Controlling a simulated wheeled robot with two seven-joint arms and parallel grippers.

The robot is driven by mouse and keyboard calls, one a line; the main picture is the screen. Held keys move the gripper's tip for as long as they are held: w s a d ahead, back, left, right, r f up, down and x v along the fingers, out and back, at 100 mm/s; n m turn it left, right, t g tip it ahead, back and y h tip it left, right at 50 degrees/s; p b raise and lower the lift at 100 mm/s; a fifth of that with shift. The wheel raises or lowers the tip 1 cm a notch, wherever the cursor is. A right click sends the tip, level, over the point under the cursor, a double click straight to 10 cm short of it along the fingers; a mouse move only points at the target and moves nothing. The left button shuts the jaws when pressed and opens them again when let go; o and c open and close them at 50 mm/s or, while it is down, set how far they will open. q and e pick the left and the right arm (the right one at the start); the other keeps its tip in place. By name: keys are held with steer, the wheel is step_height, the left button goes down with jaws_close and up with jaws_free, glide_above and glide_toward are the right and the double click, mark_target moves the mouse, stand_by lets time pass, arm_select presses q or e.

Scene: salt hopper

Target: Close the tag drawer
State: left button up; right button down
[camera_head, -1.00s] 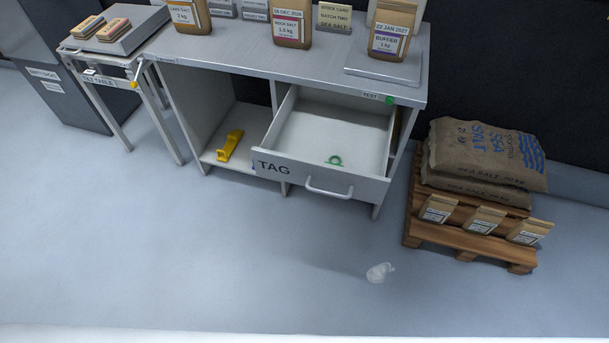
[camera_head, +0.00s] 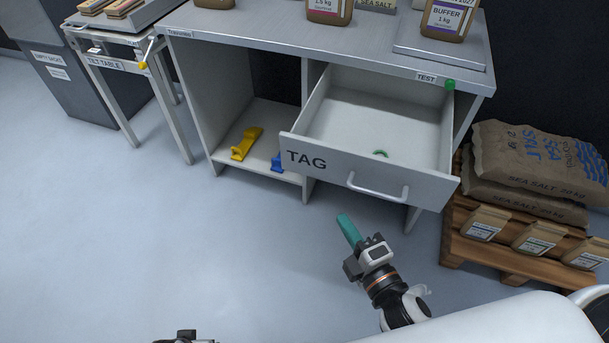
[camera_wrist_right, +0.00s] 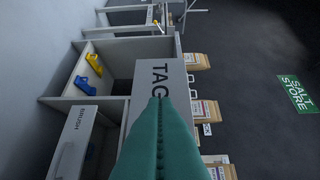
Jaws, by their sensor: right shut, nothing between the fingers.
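The tag drawer (camera_head: 325,168) is pulled out of the bench, its white inside showing, with a small green curved item (camera_head: 381,153) in it. Its front carries the word TAG and a bar handle (camera_head: 378,188). The drawer front also shows in the right wrist view (camera_wrist_right: 152,82), partly hidden behind my fingers. My right gripper (camera_head: 344,217) has teal fingers, shut and empty, in front of and below the drawer front, apart from the handle in the head view. The fingers fill the lower middle of the right wrist view (camera_wrist_right: 160,102). Only a dark part of my left gripper (camera_head: 184,338) shows at the bottom edge.
The bench top (camera_head: 300,45) holds several bags. An open compartment left of the drawer holds a yellow tool (camera_head: 246,144) and a blue one (camera_head: 276,162). A pallet (camera_head: 480,252) with sacks stands close on the right. The floor in front and left is clear.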

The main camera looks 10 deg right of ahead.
steer(key=r, duration=0.1)
glide_toward(320, 158)
steer(key=w+a, duration=0.2)
steer(key=a, duration=0.1)
steer(key=w, duration=0.2)
steer(key=w+d, duration=0.1)
steer(key=shift+d+f, duration=0.15)
steer(key=shift+f, duration=0.1)
steer(key=shift+w+d, duration=0.25)
steer(key=shift+w, duration=0.1)
arm_select(q)
steer(key=shift+w, duration=0.1)
arm_select(e)
steer(key=shift+d, duration=0.1)
